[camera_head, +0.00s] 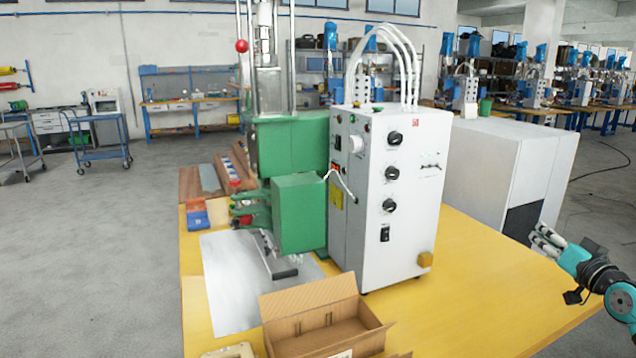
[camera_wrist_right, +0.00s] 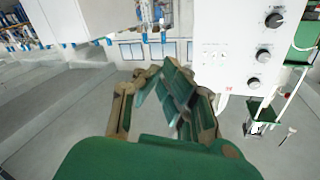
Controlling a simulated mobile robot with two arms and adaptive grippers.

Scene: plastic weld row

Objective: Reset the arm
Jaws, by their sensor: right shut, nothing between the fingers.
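My right arm comes in from the right edge of the head view. Its gripper (camera_head: 540,240) is at the right side of the yellow table, to the right of the white control box and apart from it. In the right wrist view the fingers of the gripper (camera_wrist_right: 172,80) are shut with nothing between them. My left gripper is in neither view.
The green welding machine (camera_head: 300,210) and the white control box with knobs (camera_head: 385,200) stand on the yellow table (camera_head: 480,290). An open cardboard box (camera_head: 320,320) is at the front. A white cabinet (camera_head: 490,170) stands behind. The right part of the tabletop is clear.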

